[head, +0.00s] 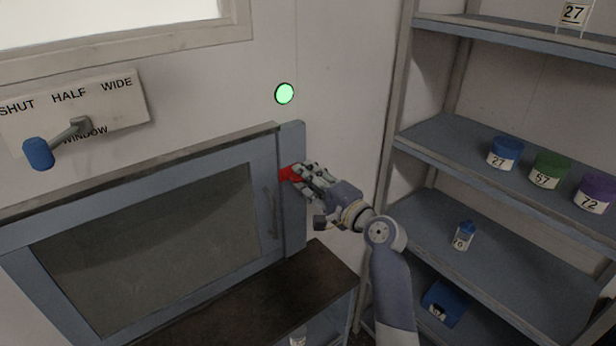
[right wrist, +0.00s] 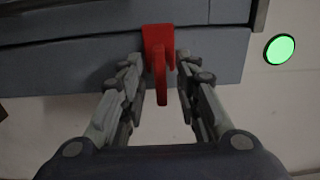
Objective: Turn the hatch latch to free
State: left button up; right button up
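The red latch (head: 288,174) is on the blue-grey frame post at the right edge of the hatch (head: 262,190). The hatch has a dark pane and a grey bar handle (head: 272,212), and it looks closed. My right gripper (head: 301,174) is at the latch and partly covers it in the head view. In the right wrist view, the red latch (right wrist: 160,62) has a narrow lever that lies between the two fingers of my right gripper (right wrist: 157,75). The fingers are apart, with a visible gap on each side of the lever. My left gripper is not in view.
A round green light (head: 284,93) glows on the wall above the post. A window lever with a blue knob (head: 38,153) is at the left. A dark shelf top (head: 290,283) lies below the hatch. Shelving (head: 440,130) with numbered jars stands at the right.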

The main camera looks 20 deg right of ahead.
grip_shut()
jog(key=shift+f+n, duration=0.1)
jog(key=shift+n, duration=0.2)
jog(key=n+b, duration=0.5)
jog(key=n, duration=1.2)
jog(key=shift+n, duration=0.3)
dwell(0.5)
